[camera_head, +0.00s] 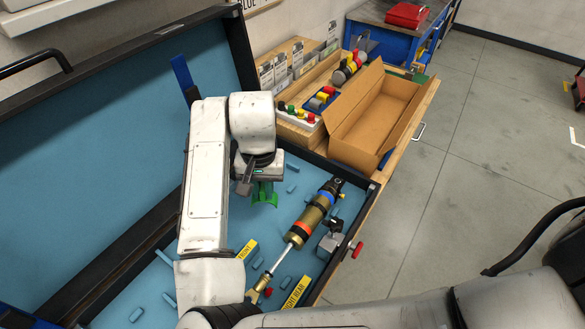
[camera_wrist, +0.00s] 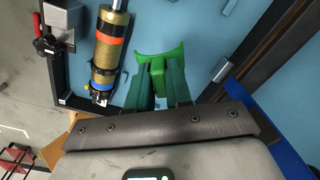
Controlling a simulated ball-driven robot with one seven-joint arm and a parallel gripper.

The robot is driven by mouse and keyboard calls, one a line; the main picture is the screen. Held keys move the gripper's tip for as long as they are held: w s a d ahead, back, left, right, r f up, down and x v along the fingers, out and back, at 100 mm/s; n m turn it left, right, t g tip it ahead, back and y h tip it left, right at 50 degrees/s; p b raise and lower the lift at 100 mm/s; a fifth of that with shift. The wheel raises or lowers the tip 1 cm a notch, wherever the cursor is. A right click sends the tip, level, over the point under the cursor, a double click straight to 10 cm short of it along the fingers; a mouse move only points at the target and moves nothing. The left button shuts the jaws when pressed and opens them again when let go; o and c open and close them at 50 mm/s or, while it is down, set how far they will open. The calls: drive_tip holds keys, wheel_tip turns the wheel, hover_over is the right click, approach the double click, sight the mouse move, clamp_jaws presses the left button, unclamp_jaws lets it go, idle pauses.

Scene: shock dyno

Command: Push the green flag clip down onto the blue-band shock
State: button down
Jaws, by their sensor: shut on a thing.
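The green flag clip (camera_head: 265,195) is between the fingers of my gripper (camera_head: 258,177), in front of the blue case lining. In the wrist view, its curved open end points away from my gripper (camera_wrist: 160,96), and the fingers are shut on its stem (camera_wrist: 157,78). A gold shock (camera_head: 311,217) with a silver rod lies diagonally in the case, right of the clip. It has an orange-red band and blue near its reservoir end; it also shows in the wrist view (camera_wrist: 109,50). The clip is apart from the shock.
The black open case (camera_head: 232,50) has its lid at the left and blue pegs on its lining. A grey clamp block (camera_head: 331,242) with a red knob stands right of the shock. Yellow labels (camera_head: 247,249) lie near the rod. A cardboard box (camera_head: 378,112) stands behind the case.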

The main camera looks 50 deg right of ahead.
drive_tip(key=s+d+r+m, duration=0.1)
drive_tip(key=s+d+m, duration=0.6)
drive_tip(key=s+d, duration=0.15)
drive_tip(key=b, duration=0.5)
hover_over(311, 213)
drive_tip(key=shift+d+f, duration=0.1)
drive_tip(key=shift+f, duration=2.95)
drive_tip(key=shift+r+p, duration=0.1)
drive_tip(key=shift+p, duration=0.25)
drive_tip(key=shift+f+b, duration=1.25)
drive_tip(key=shift+f, duration=1)
drive_tip(key=c, duration=1)
unclamp_jaws()
drive_tip(key=shift+o, duration=0.2)
drive_tip(key=shift+r, duration=0.1)
wheel_tip(311, 213, up, 11)
drive_tip(key=shift+f, duration=0.2)
